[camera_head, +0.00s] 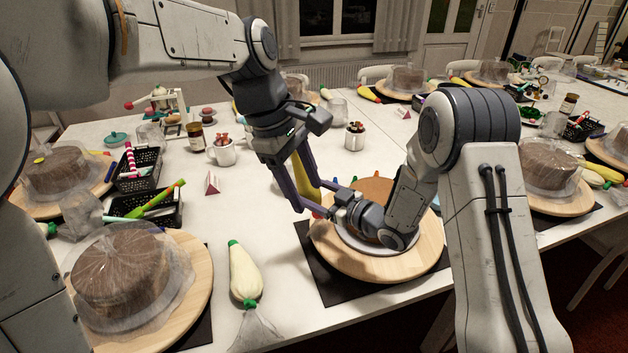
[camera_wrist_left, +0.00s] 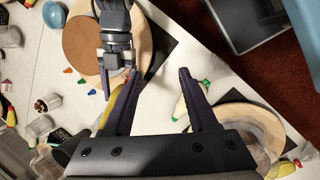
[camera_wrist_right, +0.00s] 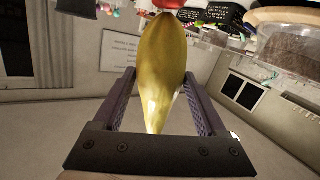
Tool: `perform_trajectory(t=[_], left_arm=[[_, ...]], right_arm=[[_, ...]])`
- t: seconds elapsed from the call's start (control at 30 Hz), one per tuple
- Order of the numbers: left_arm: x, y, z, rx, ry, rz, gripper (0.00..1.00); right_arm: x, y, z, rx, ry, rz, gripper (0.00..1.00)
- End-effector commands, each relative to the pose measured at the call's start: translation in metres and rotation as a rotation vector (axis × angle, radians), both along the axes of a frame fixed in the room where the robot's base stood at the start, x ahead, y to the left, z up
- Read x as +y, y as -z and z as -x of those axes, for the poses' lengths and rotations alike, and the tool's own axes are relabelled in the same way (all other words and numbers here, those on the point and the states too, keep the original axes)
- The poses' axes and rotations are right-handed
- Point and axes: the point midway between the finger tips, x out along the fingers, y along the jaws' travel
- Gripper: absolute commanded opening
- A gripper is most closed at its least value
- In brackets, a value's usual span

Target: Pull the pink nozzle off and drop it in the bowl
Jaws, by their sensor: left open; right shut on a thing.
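My right gripper (camera_wrist_right: 160,105) is shut on a yellow piping bag (camera_wrist_right: 162,65), which stands between its fingers. A red-pink piece (camera_wrist_right: 168,3) at the bag's end is cut off by the top edge of the right wrist view; it looks like the nozzle. In the head view the bag (camera_head: 308,172) is partly hidden behind the fingers of my left gripper (camera_head: 312,196). My left gripper is open, and its spread fingers also show in the left wrist view (camera_wrist_left: 157,76). Whether it touches the bag I cannot tell.
A brown cake disc on a wooden turntable (camera_head: 432,245) lies under my right wrist. Small coloured cones lie beside it, including a green one (camera_wrist_left: 68,70). A pale bag (camera_head: 244,272) and a wrapped cake (camera_head: 120,268) are at front left. A white mug (camera_head: 222,152) stands behind.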

Motion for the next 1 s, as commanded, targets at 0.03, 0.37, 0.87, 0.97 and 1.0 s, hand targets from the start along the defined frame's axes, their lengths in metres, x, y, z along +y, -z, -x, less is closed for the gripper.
perform_trajectory(t=[0.03, 0.37, 0.87, 0.97, 1.0], left_arm=[[0.006, -0.01, -0.021, 0.027, -0.139, 0.029, 0.59], [0.055, -0.069, -0.116, 0.246, -0.947, 0.235, 0.59], [0.084, -0.085, -0.153, 0.38, -1.314, 0.346, 0.59], [0.078, -0.074, -0.155, 0.38, -1.312, 0.346, 0.59], [0.075, -0.069, -0.157, 0.379, -1.312, 0.346, 0.59]], right_arm=[[0.0, -0.001, 0.0, -0.002, 0.001, -0.001, 0.48], [0.0, -0.001, 0.0, -0.002, 0.001, -0.001, 0.48], [0.0, -0.001, 0.0, -0.003, 0.0, -0.002, 0.48], [0.0, -0.001, 0.0, -0.003, 0.0, -0.002, 0.48], [0.0, -0.001, 0.0, -0.003, 0.0, -0.002, 0.48]])
